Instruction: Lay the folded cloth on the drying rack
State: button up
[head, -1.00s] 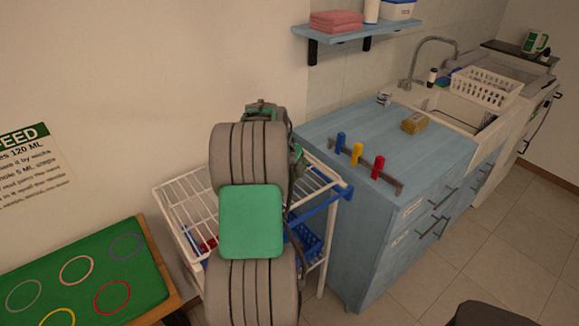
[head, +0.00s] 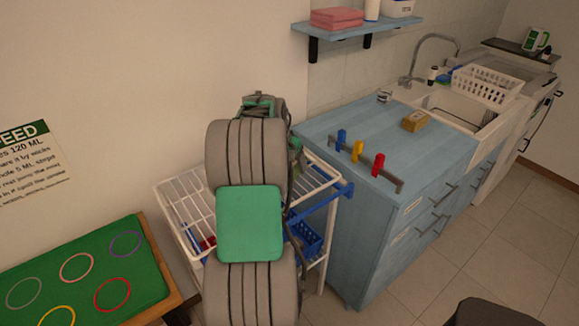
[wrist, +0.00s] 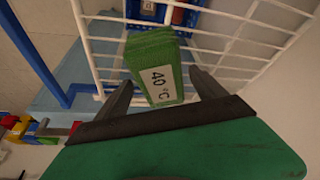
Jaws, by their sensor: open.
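The folded cloth (wrist: 152,55) is a green block with a white label reading "40 °C". In the wrist view it sits between the two fingers of my gripper (wrist: 162,80), which are spread with gaps at its sides. White wires of the drying rack (wrist: 240,38) show behind and around the cloth; whether the cloth rests on them I cannot tell. In the head view the white wire rack (head: 188,203) stands against the wall, partly covered by my arm. The cloth and my fingertips are hidden there.
Blue bars (head: 322,205) and a blue basket (head: 306,236) are at the rack's right side. A blue counter (head: 350,128) with colored pegs stands right of it. A green board with rings (head: 85,265) is at left. Pink folded cloths (head: 337,17) lie on the shelf.

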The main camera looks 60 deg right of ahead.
jog(key=v, duration=1)
jog(key=w+a+n+t, duration=0.1)
jog(key=w+a+n, duration=0.25)
jog(key=a, duration=0.55)
jog(key=w+a+n+t+y, duration=0.1)
jog(key=w+a+n, duration=0.3)
jog(key=a, duration=0.5)
jog(key=w+a+n+t, duration=0.1)
jog(key=w+a+n, duration=0.1)
jog(key=w+a, duration=0.45)
jog(key=s+a+f+n+y, duration=0.1)
jog(key=s+a+f+n, duration=0.1)
jog(key=a, duration=0.7)
jog(key=s+a+f+n+y, duration=0.1)
jog(key=s+a+f+n, duration=0.1)
jog(key=a, duration=0.7)
jog(key=s+a+f+n+y, duration=0.1)
jog(key=s+a+n, duration=0.3)
jog(key=a, duration=0.6)
jog(key=shift+s+f+n+t+y+b, duration=0.3)
jog(key=shift+f+n+b, duration=0.15)
jog(key=shift+n, duration=0.4)
